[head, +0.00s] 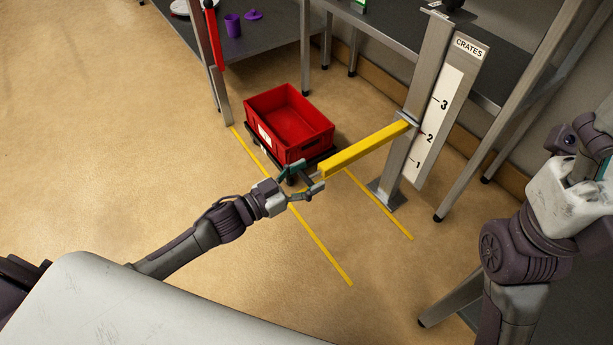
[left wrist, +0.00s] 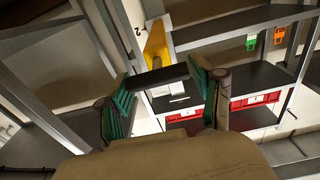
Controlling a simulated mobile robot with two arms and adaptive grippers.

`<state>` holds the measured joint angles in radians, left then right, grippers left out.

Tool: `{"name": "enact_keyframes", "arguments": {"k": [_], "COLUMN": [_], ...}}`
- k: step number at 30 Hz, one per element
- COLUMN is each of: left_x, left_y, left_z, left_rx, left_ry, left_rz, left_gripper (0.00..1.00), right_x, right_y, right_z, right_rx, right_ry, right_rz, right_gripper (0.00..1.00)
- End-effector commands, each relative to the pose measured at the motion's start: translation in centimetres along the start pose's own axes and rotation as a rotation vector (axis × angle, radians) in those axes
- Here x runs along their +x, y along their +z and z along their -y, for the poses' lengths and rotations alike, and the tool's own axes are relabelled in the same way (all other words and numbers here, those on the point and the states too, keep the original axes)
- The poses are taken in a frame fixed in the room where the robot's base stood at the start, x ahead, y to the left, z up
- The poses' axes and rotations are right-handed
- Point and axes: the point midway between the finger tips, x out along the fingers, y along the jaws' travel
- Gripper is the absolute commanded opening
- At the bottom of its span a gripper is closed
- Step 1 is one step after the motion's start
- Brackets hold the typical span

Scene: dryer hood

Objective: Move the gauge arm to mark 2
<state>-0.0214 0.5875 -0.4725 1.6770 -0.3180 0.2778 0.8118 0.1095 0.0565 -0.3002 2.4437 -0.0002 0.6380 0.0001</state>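The yellow gauge arm (head: 365,148) reaches left from a collar on the grey post (head: 398,160). Beside the post, a white scale plate (head: 436,122) shows marks 1, 2 and 3. The collar looks near mark 2, perhaps slightly above; the slanted view hides the exact level.
A red crate (head: 288,124) sits on a low dark base behind the arm's free end. Yellow floor lines (head: 318,248) run beside it. A dark table (head: 260,45) with purple items stands at the back. A grey-framed bench (head: 395,30) stands behind the post. The left floor is clear.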

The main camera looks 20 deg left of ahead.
Motion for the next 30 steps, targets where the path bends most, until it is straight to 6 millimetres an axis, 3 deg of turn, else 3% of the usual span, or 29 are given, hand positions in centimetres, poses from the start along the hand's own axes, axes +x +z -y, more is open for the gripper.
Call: {"name": "enact_keyframes", "arguments": {"k": [14, 30], "left_x": [-0.7, -10.7], "left_y": [0.4, 0.3], "left_z": [-0.1, -0.1], "left_rx": [-0.003, -0.004], "left_ry": [-0.001, -0.001], "left_rz": [0.008, 0.007], "left_gripper": [0.83, 0.83], "right_x": [0.1, 0.0], "right_y": [0.0, 0.0], "right_z": [0.0, 0.0], "right_rx": [0.0, 0.0], "right_ry": [0.0, 0.0], "right_rz": [0.0, 0.0], "right_gripper": [0.67, 0.67]}}
